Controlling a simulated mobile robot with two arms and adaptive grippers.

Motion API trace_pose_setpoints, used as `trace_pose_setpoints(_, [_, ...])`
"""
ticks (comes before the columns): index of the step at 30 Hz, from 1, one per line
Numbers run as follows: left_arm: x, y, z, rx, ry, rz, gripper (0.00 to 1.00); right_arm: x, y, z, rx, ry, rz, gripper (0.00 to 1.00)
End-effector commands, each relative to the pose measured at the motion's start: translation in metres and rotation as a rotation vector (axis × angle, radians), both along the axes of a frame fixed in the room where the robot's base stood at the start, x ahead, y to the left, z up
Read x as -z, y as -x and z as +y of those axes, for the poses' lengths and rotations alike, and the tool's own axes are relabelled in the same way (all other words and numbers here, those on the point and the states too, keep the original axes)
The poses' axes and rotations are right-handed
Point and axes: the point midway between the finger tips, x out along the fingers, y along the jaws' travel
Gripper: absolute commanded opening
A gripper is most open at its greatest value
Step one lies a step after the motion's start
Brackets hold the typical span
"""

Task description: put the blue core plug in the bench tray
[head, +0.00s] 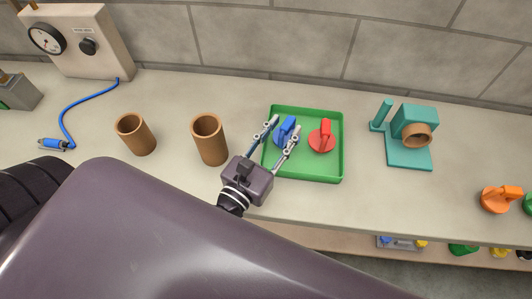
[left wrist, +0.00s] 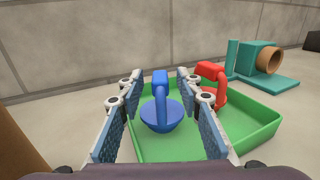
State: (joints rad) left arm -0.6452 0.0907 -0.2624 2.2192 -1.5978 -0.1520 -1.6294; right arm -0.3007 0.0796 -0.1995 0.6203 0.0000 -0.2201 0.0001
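The blue core plug (head: 287,130) is inside the green bench tray (head: 308,179), in its left part. It has a round dish-like body with an upright handle, and in the left wrist view the blue plug (left wrist: 160,117) seems to rest on the tray floor. My left gripper (head: 285,124) reaches over the tray's left side. Its fingers are spread on both sides of the blue plug, with gaps visible in the left wrist view, so it is open. A red plug (head: 322,138) sits to the right in the same tray. My right gripper is not in view.
Two brown cylinders (head: 135,134) (head: 208,139) stand left of the tray. A teal fixture (head: 413,127) stands to its right. A gauge box (head: 80,40) with a blue cable is at the back left. An orange plug (head: 499,199) lies far right. A stone wall backs the bench.

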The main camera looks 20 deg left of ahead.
Motion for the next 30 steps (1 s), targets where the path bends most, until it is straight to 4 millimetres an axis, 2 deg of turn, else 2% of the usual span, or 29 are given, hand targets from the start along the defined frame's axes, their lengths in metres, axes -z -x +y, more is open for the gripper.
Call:
trace_pose_setpoints(1, [0.009, 0.012, 0.001, 0.002, -0.001, 0.004, 0.33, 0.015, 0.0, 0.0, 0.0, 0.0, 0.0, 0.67])
trace_pose_setpoints(9, [0.008, 0.06, 0.006, 0.003, -0.001, 0.002, 0.33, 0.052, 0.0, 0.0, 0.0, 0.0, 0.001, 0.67])
trace_pose_setpoints(15, [0.003, 0.082, 0.009, 0.003, -0.004, 0.004, 0.33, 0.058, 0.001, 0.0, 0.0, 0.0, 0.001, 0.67])
trace_pose_setpoints(21, [0.0, 0.09, 0.01, 0.002, -0.001, 0.0, 0.33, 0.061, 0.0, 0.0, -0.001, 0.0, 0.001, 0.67])
trace_pose_setpoints(30, [0.0, 0.091, 0.01, 0.001, -0.001, 0.0, 0.33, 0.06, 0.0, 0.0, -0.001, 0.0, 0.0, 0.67])
